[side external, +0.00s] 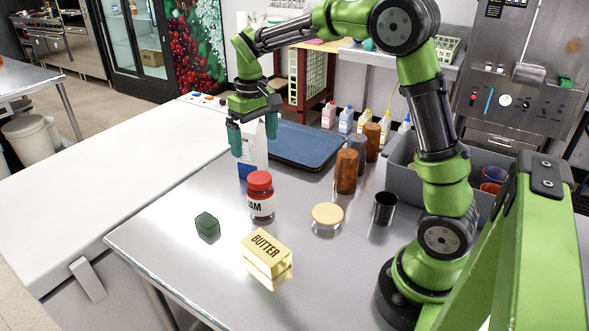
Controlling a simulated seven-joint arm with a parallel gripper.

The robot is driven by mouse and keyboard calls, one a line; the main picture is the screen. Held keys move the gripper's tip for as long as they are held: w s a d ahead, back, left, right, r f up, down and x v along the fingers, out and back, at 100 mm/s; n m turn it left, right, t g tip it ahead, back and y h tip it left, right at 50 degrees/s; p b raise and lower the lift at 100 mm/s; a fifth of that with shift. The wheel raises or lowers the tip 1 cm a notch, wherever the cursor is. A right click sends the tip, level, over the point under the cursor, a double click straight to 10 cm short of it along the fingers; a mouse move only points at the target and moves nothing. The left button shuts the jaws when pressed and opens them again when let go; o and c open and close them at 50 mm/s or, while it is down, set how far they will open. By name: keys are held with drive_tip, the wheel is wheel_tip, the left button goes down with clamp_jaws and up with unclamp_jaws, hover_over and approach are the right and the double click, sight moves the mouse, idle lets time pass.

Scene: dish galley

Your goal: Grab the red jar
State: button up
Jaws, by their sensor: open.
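The red jar (260,196), with a red lid and a white label reading "JAM", stands upright on the steel table. My gripper (253,146) is open, with its teal fingers pointing down. It hangs above and behind the jar in the side external view, apart from it. A blue and white carton (250,162) shows between and behind the fingers. I cannot tell whether the fingers touch the carton. Nothing is seen held.
A yellow butter block (267,254), a dark green block (207,226), a low jar with a cream lid (327,217) and a dark metal cup (385,208) stand near the jar. Brown cylinders (346,171), a dark blue tray (300,146) and a grey bin (400,160) are behind.

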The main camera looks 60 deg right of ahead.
sight(258, 175)
drive_tip(key=shift+n, duration=0.3)
wheel_tip(258, 175, down, 10)
drive_tip(key=shift+f, duration=0.15)
drive_tip(key=shift+s+a+f, duration=0.1)
drive_tip(key=shift+s+f, duration=0.15)
drive_tip(key=shift+f, duration=1.1)
drive_tip(key=shift+s+a+f, duration=0.1)
drive_tip(key=shift+s+f, duration=0.1)
drive_tip(key=shift+f, duration=1.1)
drive_tip(key=c, duration=1.4)
drive_tip(key=shift+r, duration=0.1)
drive_tip(key=shift+r, duration=0.1)
